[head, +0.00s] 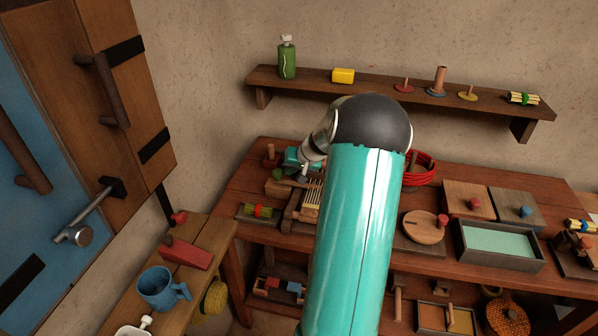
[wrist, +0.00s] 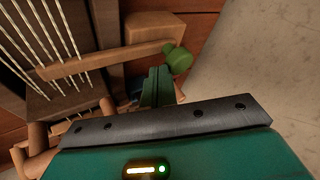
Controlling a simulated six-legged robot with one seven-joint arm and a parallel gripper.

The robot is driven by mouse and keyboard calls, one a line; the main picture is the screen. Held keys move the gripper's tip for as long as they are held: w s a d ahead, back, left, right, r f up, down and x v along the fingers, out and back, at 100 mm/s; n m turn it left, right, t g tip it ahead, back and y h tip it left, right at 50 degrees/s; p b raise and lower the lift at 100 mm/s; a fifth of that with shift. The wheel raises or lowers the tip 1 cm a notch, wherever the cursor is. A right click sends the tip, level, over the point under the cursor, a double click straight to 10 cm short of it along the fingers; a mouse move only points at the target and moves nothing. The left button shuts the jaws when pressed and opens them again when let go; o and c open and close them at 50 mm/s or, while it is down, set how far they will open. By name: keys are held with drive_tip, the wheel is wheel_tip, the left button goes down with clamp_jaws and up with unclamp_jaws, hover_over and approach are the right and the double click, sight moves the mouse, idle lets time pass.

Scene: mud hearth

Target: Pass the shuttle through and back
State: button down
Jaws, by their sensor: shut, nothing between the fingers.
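A small wooden loom (head: 303,206) with pale strung threads stands on the table, left of my arm. In the wrist view the threads (wrist: 60,40) fill the upper left. A long wooden piece (wrist: 110,62), which looks like the shuttle, reaches from the threads towards a wooden block (wrist: 150,27) beside the loom. A green knob (wrist: 180,61) sits at its right end; it also shows in the head view (head: 278,174). My gripper (wrist: 157,84) is shut and empty, just below and left of the knob. I cannot tell whether it touches the wooden piece.
A red coil (head: 419,168), a round wooden lid (head: 424,227) and a grey tray (head: 499,242) are to the right. A wall shelf (head: 390,95) hangs behind. A side bench holds a blue mug (head: 160,287).

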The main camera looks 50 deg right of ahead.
drive_tip(key=w+a, duration=0.1)
drive_tip(key=w, duration=0.1)
drive_tip(key=w+a, duration=0.1)
drive_tip(key=w, duration=0.3)
drive_tip(key=shift+w+a, duration=0.2)
drive_tip(key=shift+a, duration=0.2)
drive_tip(key=shift+w, duration=0.1)
